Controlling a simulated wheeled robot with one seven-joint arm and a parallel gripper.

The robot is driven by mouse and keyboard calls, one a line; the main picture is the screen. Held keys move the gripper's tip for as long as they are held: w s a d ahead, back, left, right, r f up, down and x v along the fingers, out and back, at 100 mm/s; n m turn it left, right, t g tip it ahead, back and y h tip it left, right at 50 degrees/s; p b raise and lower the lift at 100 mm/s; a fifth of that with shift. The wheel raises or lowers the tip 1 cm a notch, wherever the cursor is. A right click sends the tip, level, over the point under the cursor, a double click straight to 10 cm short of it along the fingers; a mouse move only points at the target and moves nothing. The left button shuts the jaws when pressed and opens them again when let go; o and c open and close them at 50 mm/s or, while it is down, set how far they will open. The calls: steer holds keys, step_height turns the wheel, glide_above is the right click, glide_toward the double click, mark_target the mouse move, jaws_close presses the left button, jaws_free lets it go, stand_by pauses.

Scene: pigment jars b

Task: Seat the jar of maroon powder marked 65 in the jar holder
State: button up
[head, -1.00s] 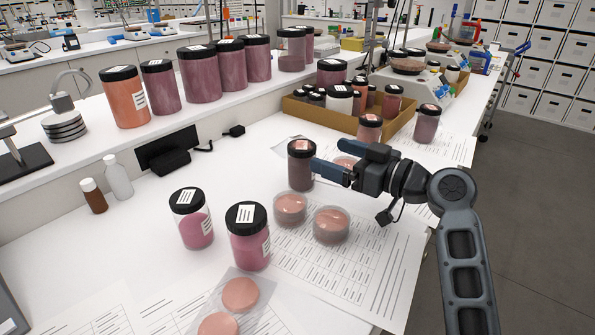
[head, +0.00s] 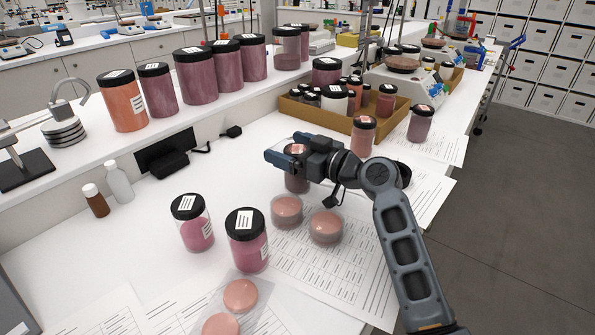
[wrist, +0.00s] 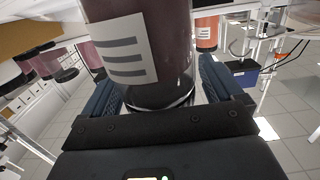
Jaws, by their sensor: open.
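A dark maroon jar (head: 297,184) stands upright on the bench, partly hidden under my gripper (head: 287,157). In the wrist view, a jar of maroon powder (wrist: 165,65) with a white label and dark lid fills the space between my two blue fingers (wrist: 164,98), which sit on either side of it, apart. My gripper is open around it, near its lid. No number 65 is legible. I cannot make out a jar holder.
Two pink-powder jars (head: 247,245) and (head: 192,224) stand at front left, near open dishes (head: 326,227) on printed sheets. A cardboard tray (head: 345,133) of small jars lies behind my gripper. Large jars line the raised shelf (head: 60,165). Bare bench lies left of my gripper.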

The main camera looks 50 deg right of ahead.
steer(key=c, duration=1.5)
